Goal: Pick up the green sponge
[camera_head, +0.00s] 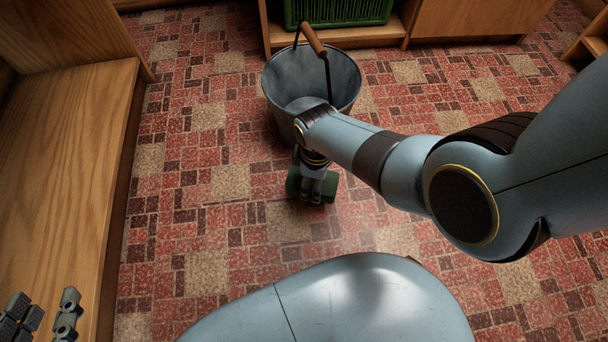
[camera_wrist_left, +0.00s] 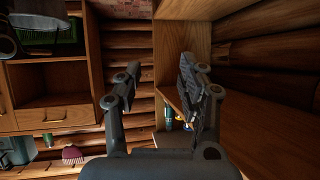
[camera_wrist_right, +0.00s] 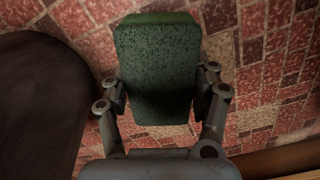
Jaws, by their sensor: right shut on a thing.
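The green sponge (camera_head: 328,187) is at my right gripper (camera_head: 313,196) in the head view, just in front of the metal bucket. In the right wrist view the sponge (camera_wrist_right: 158,65) is a speckled green block between the two fingers of my right gripper (camera_wrist_right: 163,98), which are shut on its sides. The patterned floor shows behind it; I cannot tell whether the sponge touches the floor. My left gripper (camera_head: 45,318) is at the lower left of the head view, by the wooden bench. In the left wrist view its fingers (camera_wrist_left: 158,80) stand apart with nothing between them.
A grey metal bucket (camera_head: 283,82) with a wooden handle stands right behind the sponge. A green crate (camera_head: 345,10) sits in a wooden shelf unit (camera_head: 375,37) at the back. A wooden bench (camera_head: 65,150) runs along the left. The tiled floor (camera_head: 200,220) between is clear.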

